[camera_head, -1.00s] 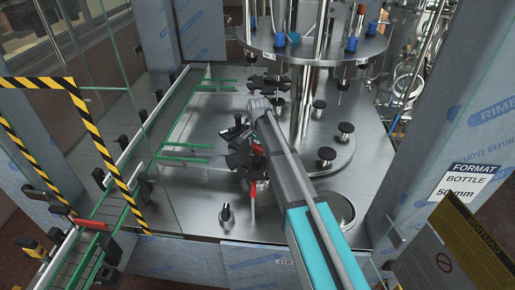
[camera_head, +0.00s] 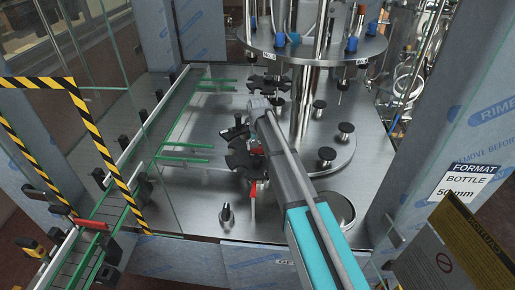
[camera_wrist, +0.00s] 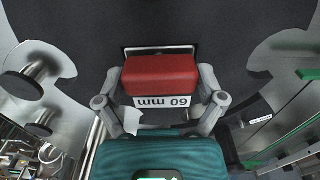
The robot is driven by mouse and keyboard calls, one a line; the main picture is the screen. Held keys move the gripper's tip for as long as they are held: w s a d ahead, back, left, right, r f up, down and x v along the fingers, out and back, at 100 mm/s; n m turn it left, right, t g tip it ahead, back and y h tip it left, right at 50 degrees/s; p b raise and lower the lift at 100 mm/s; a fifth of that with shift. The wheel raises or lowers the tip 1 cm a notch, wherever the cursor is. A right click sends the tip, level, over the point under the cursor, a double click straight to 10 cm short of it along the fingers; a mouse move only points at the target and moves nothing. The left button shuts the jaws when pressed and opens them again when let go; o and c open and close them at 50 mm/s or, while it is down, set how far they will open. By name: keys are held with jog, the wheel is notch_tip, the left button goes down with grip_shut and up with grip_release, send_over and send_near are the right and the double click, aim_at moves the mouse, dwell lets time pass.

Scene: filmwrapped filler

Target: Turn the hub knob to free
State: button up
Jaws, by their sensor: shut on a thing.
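A red block (camera_wrist: 160,75) with a white label reading "60 mm", upside down in the wrist view, sits against a dark, notched star wheel (camera_wrist: 85,40). It appears to be the hub knob; no "free" mark is readable. My gripper (camera_wrist: 162,80) is shut on this block, one grey finger at each side. In the head view, the dark star wheel (camera_head: 242,160) lies beside my arm, with a little red showing at the arm's edge. My arm hides most of the gripper and the block there.
A second dark star wheel (camera_head: 268,84) stands behind. Black-topped posts (camera_head: 326,155) ring the round steel table to the right. A conveyor (camera_head: 130,180) with green rails runs on the left. A red-handled part (camera_head: 253,190) stands in front of the wheel.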

dwell(0.3)
jog(key=o, duration=0.8)
